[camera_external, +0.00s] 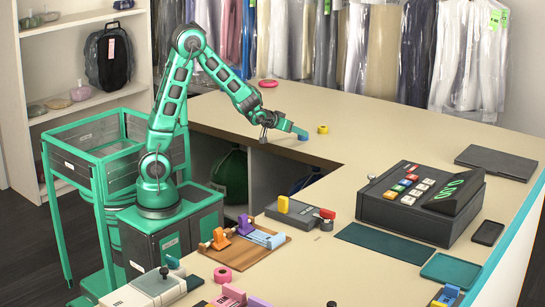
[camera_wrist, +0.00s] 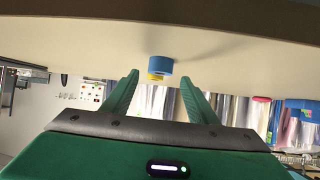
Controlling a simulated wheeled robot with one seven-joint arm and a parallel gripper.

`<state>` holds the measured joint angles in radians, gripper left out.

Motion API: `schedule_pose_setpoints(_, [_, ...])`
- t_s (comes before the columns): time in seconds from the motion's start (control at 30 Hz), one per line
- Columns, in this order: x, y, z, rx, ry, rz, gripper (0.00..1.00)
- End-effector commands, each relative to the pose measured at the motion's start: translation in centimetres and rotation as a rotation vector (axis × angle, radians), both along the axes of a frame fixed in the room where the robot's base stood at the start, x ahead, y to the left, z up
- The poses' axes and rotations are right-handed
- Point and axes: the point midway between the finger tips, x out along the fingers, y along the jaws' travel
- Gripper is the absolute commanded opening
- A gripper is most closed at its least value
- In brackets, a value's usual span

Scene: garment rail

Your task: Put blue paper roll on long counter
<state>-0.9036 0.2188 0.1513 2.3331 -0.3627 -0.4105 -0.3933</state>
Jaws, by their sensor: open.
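The blue paper roll (camera_wrist: 159,67) shows in the wrist view against the beige long counter (camera_wrist: 80,32), between and just beyond my fingertips. In the external view, the blue roll (camera_external: 303,137) shows partly at the end of my gripper (camera_external: 291,129), which reaches low over the long counter (camera_external: 225,112). In the wrist view, my gripper (camera_wrist: 158,78) is open, with a green finger on either side of the roll and gaps between. The wrist view looks upside down, with the counter at the top.
A yellow roll (camera_external: 323,129) stands close beyond the blue one. A red roll (camera_external: 268,83) lies farther back. A cash register (camera_external: 420,200) stands at the right; several small tools and a pink roll (camera_external: 222,274) lie at the front. Bagged garments (camera_external: 385,50) hang behind the counter.

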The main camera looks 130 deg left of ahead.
Motion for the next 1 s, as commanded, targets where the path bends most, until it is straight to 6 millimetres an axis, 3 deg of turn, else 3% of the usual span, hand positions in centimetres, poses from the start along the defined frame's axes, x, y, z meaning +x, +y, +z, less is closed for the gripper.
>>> schedule_pose_setpoints(0.2, [-0.3, -3.5, 2.0, 0.002, -0.002, -0.003, 0.53])
schedule_pose_setpoints(0.4, [-0.6, -5.8, 3.2, 0.001, 0.0, -0.002, 0.53])
schedule_pose_setpoints(0.87, [-0.8, -6.9, 3.8, 0.0, 0.001, 0.0, 0.53])
schedule_pose_setpoints(1.0, [1.1, -8.4, 3.5, -0.031, 0.002, -0.042, 0.53])
